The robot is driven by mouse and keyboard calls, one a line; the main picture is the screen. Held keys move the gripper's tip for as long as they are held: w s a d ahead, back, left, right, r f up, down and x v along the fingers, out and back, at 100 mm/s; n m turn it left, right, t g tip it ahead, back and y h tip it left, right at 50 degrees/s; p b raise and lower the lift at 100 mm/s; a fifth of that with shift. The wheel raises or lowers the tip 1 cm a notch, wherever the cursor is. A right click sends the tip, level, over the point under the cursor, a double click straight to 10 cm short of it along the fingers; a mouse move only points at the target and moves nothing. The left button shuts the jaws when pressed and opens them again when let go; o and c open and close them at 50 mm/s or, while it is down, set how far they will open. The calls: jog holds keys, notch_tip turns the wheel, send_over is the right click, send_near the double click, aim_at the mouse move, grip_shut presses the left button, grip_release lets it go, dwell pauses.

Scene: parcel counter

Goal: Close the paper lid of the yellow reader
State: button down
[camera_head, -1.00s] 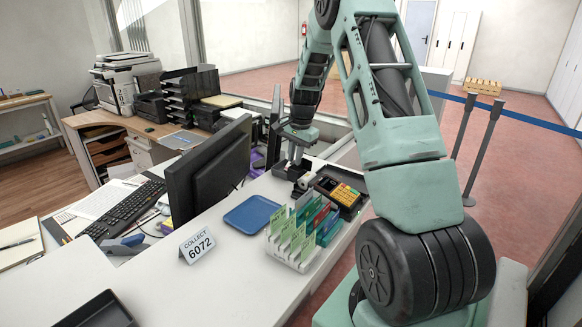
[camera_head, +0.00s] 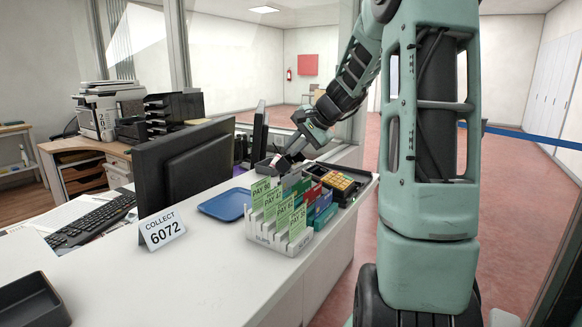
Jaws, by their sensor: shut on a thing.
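The yellow reader (camera_head: 342,181) lies on the far right part of the counter, a dark device with a block of yellow keys and some red and green ones. My gripper (camera_head: 283,163) is at its far left end, low over the counter. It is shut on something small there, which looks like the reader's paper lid. The fingertips and most of the lid are small and partly hidden, so I cannot tell the lid's exact angle.
A white rack (camera_head: 280,231) with green pay cards and coloured cards stands just in front of the reader. A blue tray (camera_head: 225,204), a "COLLECT 6072" sign (camera_head: 162,229) and a black monitor (camera_head: 190,165) are to the left. The near counter is mostly clear.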

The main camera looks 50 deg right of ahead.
aim_at(304, 166)
jog(key=shift+s+d+f+t+b, duration=0.1)
jog(key=shift+s+f+t+b, duration=0.65)
jog(key=shift+b, duration=2.25)
jog(key=shift+s+f+t+b, duration=0.3)
jog(key=shift+t+b, duration=0.75)
jog(key=shift+b, duration=1.9)
jog(key=t+b, duration=0.1)
jog(key=b, duration=0.2)
jog(key=shift+s, duration=0.35)
jog(key=shift+r+b, duration=0.15)
jog(key=shift+b, duration=0.25)
jog(key=c, duration=1.5)
grip_release()
jog(key=shift+o, duration=0.2)
jog(key=shift+s, duration=0.1)
jog(key=p+v, duration=0.2)
jog(key=v, duration=1.5)
jog(key=shift+s+d, duration=0.3)
